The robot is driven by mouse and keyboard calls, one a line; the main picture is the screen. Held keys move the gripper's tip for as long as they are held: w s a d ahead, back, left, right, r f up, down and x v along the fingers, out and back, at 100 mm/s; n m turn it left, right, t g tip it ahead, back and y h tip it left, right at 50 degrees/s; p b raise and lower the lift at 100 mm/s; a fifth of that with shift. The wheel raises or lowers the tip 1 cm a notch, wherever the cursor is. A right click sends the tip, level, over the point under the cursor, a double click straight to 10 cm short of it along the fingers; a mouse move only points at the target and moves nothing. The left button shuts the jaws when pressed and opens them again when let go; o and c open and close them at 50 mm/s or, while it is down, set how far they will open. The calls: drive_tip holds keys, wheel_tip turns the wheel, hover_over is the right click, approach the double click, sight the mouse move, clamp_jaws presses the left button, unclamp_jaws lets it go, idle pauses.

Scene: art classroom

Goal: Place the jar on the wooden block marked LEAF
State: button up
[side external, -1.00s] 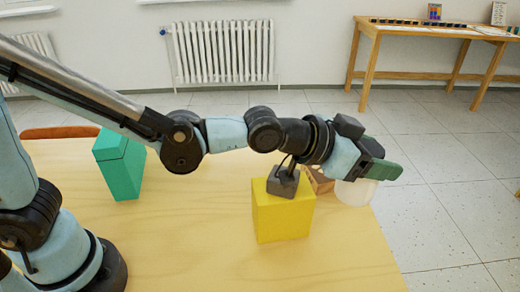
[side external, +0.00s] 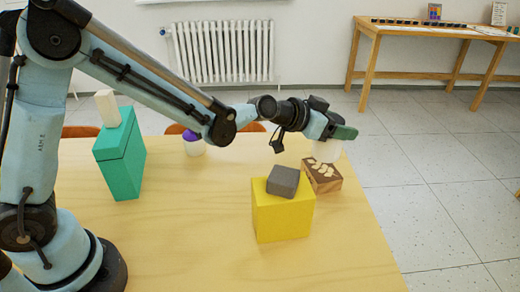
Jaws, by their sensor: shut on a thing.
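The wooden block marked LEAF (side external: 331,184) lies on the table behind the yellow box, with a pale leaf pattern on its top. My gripper (side external: 340,134), with green fingers, is shut on a whitish jar (side external: 328,152). The jar is upright and partly hidden by the fingers. It appears right behind or over the far edge of the block; I cannot tell whether it touches the block.
A yellow box (side external: 283,219) with a grey block (side external: 283,180) on top stands just in front of the wooden block. A teal box (side external: 120,160) with a cream block (side external: 107,108) on it stands left. A purple-topped white container (side external: 194,144) stands at the back. The front table is clear.

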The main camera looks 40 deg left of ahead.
drive_tip(key=shift+w+a+f, duration=0.2)
drive_tip(key=shift+w+f, duration=0.05)
drive_tip(key=shift+f, duration=1.9)
drive_tip(key=shift+f, duration=0.1)
drive_tip(key=o, duration=1.4)
drive_tip(key=shift+o, duration=0.2)
